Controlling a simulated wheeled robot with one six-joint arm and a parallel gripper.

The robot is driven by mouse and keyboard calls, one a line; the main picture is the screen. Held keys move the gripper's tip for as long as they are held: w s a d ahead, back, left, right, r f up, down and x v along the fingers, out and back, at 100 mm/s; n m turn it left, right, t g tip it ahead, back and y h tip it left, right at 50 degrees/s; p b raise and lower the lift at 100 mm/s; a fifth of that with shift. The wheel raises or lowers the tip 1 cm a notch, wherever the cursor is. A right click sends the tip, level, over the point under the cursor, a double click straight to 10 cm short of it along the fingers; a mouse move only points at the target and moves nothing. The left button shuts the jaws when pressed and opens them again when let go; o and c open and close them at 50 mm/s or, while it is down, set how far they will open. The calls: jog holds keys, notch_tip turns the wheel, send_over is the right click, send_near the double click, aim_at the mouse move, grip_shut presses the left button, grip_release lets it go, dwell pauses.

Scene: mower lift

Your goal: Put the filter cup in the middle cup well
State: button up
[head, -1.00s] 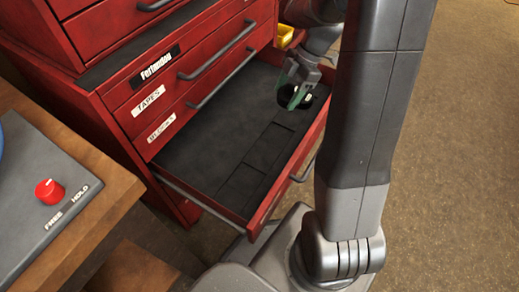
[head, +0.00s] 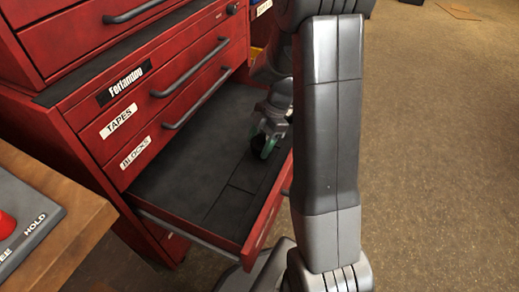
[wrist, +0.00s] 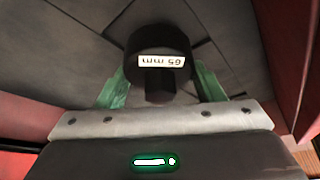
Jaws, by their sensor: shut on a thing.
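My gripper (head: 266,146) has green fingers and is shut on a black round cup (wrist: 160,44), which has a stubby stem and a white label reading "65 mm", upside down in the wrist view. I take it for the filter cup. In the head view the cup (head: 257,154) is small and dark, partly hidden by the fingers. It is over or in the front right part of the open drawer (head: 178,186). Outlined rectangular sections line the drawer's front side. I cannot tell which is the middle cup well, or whether the cup touches the floor.
The red cabinet (head: 75,115) has closed drawers labelled TAPES and BLOCKS above the open one. The drawer's red front wall (head: 266,212) is close to my gripper. A wooden bench (head: 60,225) stands at left. Bare floor (head: 430,150) lies to the right.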

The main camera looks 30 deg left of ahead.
jog(key=shift+f, duration=1.25)
jog(key=shift+f+b, duration=0.2)
jog(key=shift+b, duration=0.25)
jog(key=o, duration=0.9)
jog(key=shift+r, duration=0.2)
jog(key=p+v, duration=0.3)
jog(key=v, duration=0.9)
jog(key=shift+p, duration=0.4)
